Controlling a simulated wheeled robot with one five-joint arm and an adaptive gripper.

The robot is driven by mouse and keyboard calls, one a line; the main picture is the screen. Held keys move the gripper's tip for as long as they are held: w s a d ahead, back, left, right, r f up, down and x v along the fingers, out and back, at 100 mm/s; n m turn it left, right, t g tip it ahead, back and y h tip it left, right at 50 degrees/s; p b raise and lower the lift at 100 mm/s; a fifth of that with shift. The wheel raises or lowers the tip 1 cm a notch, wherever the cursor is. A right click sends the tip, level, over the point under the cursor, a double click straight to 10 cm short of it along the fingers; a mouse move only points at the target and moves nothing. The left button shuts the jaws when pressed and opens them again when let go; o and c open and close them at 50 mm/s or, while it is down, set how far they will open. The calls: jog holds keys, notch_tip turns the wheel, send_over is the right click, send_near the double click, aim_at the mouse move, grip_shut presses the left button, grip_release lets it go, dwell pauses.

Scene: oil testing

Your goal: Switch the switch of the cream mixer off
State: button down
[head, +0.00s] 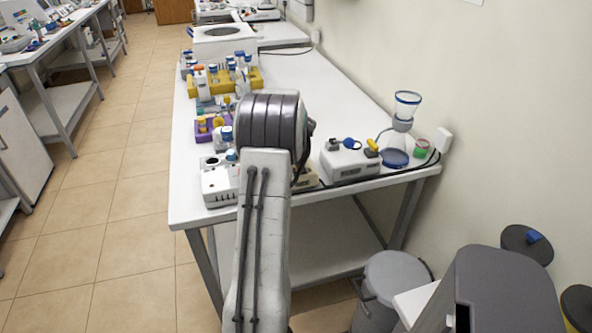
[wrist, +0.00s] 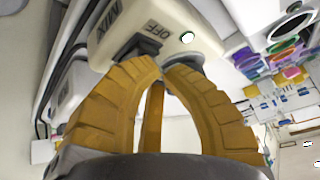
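The cream mixer (wrist: 185,20) fills the upper middle of the wrist view, tilted in the picture, with MIX and OFF labels on its face. A dark round part (wrist: 188,64) on it is partly hidden behind my right-hand finger. I cannot make out the switch's position. My gripper (wrist: 162,66) has yellow ribbed fingers whose tips come together just below the OFF label; nothing shows held between them. Whether the tips touch the mixer is unclear. In the head view my arm hides the gripper and most of the mixer; a cream part (head: 306,181) shows beside the arm.
Another white device (head: 218,187) stands left. Yellow (head: 205,88) and purple racks are farther back. A cable runs along the right.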

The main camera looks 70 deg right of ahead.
jog(key=shift+f, duration=0.25)
jog(key=shift+r, duration=0.1)
dwell(0.5)
jog(key=shift+r, duration=0.65)
jog(key=shift+r+p, duration=0.15)
jog(key=shift+p, duration=0.2)
jog(key=shift+s+d+r+p, duration=0.15)
jog(key=shift+r+p, duration=0.4)
jog(key=shift+r, duration=0.65)
jog(key=shift+s+d+r+p, duration=0.1)
jog(key=shift+r+p, duration=0.45)
jog(key=shift+r, duration=0.6)
